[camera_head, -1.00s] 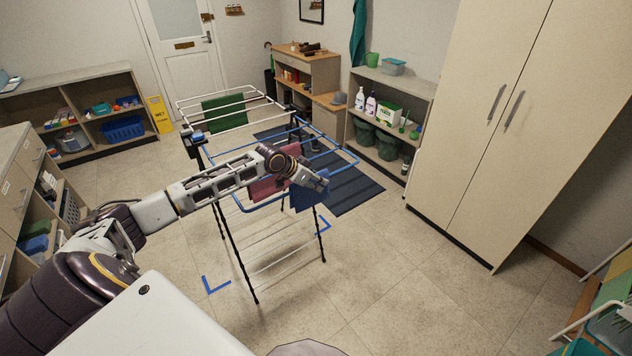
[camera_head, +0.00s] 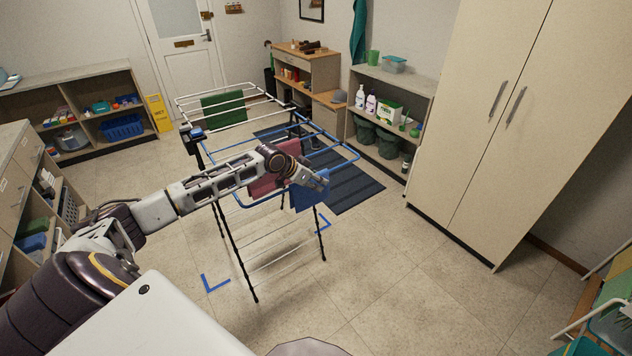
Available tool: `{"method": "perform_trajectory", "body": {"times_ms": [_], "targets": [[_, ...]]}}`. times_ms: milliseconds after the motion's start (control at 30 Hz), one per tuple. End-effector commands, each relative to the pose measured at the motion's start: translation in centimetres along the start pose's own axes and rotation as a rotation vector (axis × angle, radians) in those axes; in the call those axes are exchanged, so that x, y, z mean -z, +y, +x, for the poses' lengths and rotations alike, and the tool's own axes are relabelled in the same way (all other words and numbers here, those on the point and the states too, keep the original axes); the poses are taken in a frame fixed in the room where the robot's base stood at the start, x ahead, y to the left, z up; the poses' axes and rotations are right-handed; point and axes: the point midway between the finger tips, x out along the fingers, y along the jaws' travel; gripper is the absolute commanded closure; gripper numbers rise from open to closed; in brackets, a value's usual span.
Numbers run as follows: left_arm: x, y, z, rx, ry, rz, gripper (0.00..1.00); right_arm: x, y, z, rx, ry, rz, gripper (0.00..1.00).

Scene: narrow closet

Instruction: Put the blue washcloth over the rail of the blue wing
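The drying rack stands mid-floor with a white wing at the far side and a blue wing (camera_head: 345,153) at the near side. My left gripper (camera_head: 321,180) is over the near right part of the blue wing. The blue washcloth (camera_head: 304,200) hangs straight down just below and behind the gripper, touching or very close to it. The gripper hides the cloth's top edge, so I cannot tell whether it lies over a rail. The fingertips are too small to show if they are open. My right gripper is not in view.
A red cloth (camera_head: 262,185) hangs on the blue wing behind my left forearm. A green cloth (camera_head: 224,110) hangs on the white wing. A tall cupboard (camera_head: 500,120) and a low shelf stand right.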

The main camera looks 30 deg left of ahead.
Motion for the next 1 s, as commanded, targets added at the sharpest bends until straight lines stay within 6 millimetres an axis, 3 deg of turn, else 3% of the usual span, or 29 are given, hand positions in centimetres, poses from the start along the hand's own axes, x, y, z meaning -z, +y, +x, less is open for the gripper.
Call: {"method": "perform_trajectory", "body": {"times_ms": [33, 167, 667, 1000], "targets": [[0.0, 0.0, 0.0, 0.000, 0.000, 0.000, 0.62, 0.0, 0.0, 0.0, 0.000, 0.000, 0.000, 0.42], [0.0, 0.0, 0.0, 0.000, 0.000, 0.000, 0.46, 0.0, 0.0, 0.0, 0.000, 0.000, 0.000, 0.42], [0.0, -0.1, -0.4, 0.001, 0.000, 0.000, 0.46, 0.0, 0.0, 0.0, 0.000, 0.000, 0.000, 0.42], [-0.1, -0.1, -2.5, 0.002, -0.001, 0.001, 0.46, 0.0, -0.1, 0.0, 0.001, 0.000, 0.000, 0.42]]}}
